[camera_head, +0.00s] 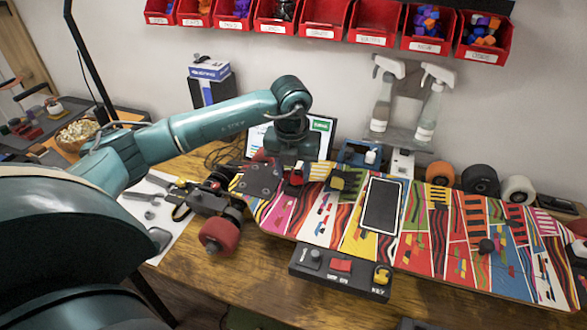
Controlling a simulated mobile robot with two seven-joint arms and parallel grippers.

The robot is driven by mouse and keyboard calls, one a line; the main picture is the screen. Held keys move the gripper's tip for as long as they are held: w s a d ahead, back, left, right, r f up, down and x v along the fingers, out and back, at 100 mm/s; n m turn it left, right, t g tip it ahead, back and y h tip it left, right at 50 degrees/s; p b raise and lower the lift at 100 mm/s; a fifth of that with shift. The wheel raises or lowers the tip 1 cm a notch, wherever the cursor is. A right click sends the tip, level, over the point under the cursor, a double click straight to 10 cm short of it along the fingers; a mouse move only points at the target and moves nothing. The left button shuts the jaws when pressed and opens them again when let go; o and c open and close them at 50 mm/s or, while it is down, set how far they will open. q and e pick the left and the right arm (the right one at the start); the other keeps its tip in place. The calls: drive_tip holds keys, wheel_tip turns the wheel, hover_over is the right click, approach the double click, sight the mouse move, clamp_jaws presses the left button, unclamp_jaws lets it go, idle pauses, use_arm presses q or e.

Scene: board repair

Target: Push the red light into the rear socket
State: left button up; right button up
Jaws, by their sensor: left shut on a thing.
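The patterned skateboard (420,225) lies across the workbench with its truck and red wheel (220,235) at the left end. My left gripper (296,164) points down over the board's left part, just behind the dark truck plate (261,178). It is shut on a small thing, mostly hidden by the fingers. A small red and dark piece (296,179) shows right at the fingertips and looks like the red light. The rear socket cannot be made out, and I cannot tell whether the light touches it. My right gripper is not in view.
A black box (340,273) with a red switch and a yellow key stands at the board's front edge. A lit screen (320,126) is behind my gripper. Loose wheels (480,180) and spray bottles (431,102) stand behind the board. Red bins (322,18) hang above.

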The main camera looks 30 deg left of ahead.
use_arm(q)
drive_tip(key=shift+f+b, duration=0.4)
drive_tip(key=shift+f, duration=0.1)
idle(0.6)
drive_tip(key=o, duration=1.4)
drive_tip(key=shift+c, duration=0.2)
drive_tip(key=shift+r, duration=0.2)
drive_tip(key=shift+r+p, duration=0.5)
drive_tip(key=shift+r, duration=0.15)
drive_tip(key=shift+r+p, duration=0.5)
drive_tip(key=shift+r, duration=0.2)
drive_tip(key=shift+r, duration=0.1)
